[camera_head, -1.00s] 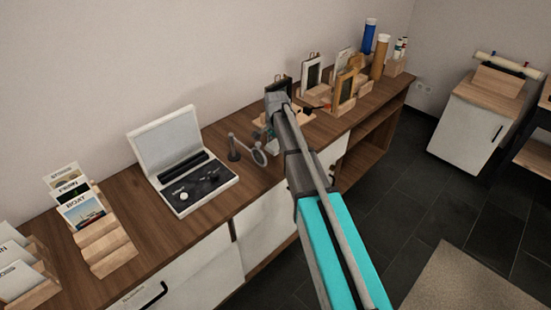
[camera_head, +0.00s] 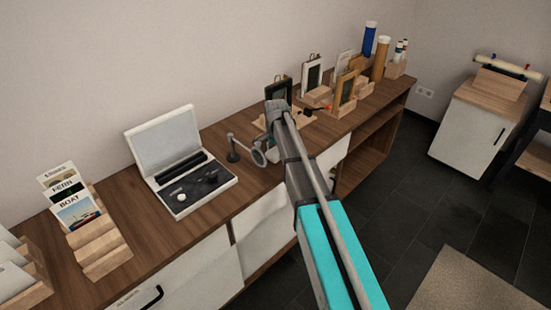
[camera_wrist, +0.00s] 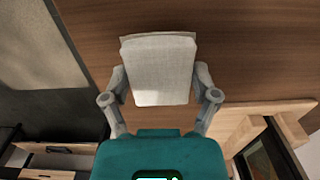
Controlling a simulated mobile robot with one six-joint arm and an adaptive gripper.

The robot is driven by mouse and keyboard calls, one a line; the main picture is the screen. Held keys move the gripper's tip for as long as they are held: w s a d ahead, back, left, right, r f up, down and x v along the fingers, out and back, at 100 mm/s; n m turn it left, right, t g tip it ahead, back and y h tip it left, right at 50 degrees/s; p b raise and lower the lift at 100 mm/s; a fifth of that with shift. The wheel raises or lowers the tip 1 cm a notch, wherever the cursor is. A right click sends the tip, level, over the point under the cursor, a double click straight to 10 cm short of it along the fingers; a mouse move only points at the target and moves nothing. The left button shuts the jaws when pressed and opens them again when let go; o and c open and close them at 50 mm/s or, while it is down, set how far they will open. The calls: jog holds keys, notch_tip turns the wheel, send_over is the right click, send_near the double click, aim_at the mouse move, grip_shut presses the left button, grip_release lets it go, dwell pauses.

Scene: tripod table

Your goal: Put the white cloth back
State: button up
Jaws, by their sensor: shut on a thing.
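The white cloth (camera_wrist: 160,70) is a pale, flat woven piece. In the wrist view it lies between the two fingers of my gripper (camera_wrist: 160,85), which is shut on it. Dark brown wood grain of the sideboard top is behind the cloth; I cannot tell whether it touches the wood.
An open white case (camera_head: 215,190) with dark tools stands left of the lens. A card rack (camera_head: 105,250) is further left. Framed pictures (camera_head: 345,88) and tubes (camera_head: 381,58) stand to the right. In the wrist view, a light wooden stand (camera_wrist: 235,125) is close to the right finger.

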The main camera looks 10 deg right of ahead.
aim_at(276, 152)
jog(key=shift+f+b, duration=0.35)
jog(key=shift+f, duration=0.25)
jog(key=shift+f, duration=0.15)
jog(key=o, duration=0.9)
jog(key=shift+c, duration=0.2)
jog(key=shift+r, duration=0.25)
notch_tip(276, 152, up, 12)
jog(key=p, duration=1.2)
jog(key=shift+d, duration=0.1)
jog(key=s+d+n, duration=0.2)
jog(key=s+n, duration=0.3)
jog(key=s, duration=0.8)
jog(key=s+d+n, duration=0.2)
jog(key=s+n, duration=0.3)
jog(key=s, duration=0.9)
jog(key=shift+s+n, duration=0.3)
jog(key=shift+n, duration=0.1)
